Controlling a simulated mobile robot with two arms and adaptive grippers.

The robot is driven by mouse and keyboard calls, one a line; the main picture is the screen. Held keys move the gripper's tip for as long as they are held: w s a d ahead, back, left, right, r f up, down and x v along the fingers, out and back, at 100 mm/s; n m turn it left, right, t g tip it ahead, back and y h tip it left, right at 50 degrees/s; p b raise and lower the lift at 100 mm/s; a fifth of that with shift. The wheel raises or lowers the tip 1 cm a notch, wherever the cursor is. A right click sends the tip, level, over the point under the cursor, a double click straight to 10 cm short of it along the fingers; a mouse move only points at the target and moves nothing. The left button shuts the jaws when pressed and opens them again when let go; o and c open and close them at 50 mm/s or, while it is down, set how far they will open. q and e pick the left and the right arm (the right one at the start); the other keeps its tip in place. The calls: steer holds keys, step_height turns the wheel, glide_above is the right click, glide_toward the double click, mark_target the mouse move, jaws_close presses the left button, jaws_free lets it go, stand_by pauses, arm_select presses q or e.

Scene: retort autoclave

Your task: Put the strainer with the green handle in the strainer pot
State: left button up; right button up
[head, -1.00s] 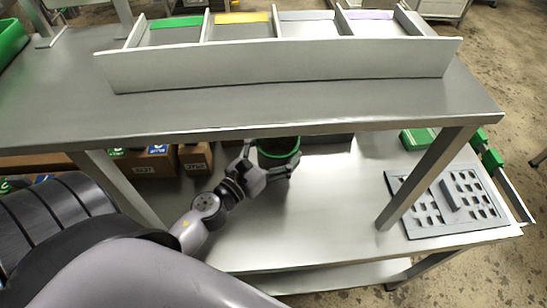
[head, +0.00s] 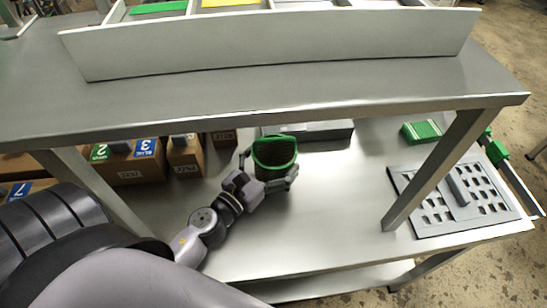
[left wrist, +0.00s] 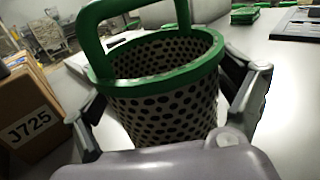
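The strainer with the green handle (head: 274,153) is a perforated metal basket with a green rim and raised green handle. It stands about upright at the lower shelf, below the raised worktop. In the left wrist view the strainer (left wrist: 160,100) fills the middle. My left gripper (head: 267,172) reaches around the basket, one finger on each side; in the left wrist view (left wrist: 165,95) its fingers come close to the wall. Whether they press on it I cannot tell. My right gripper is not in view. I cannot make out a strainer pot.
The worktop (head: 300,100) overhangs the strainer, with a table leg (head: 440,170) to the right. Cardboard boxes (head: 185,158) stand left, and a grey box (head: 325,130) behind. A grey slotted panel (head: 430,225) and a green block (head: 421,131) lie right. The shelf between is clear.

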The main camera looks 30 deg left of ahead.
arm_select(q)
steer(key=shift+o, duration=0.5)
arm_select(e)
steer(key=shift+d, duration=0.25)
arm_select(q)
steer(key=shift+r, duration=0.1)
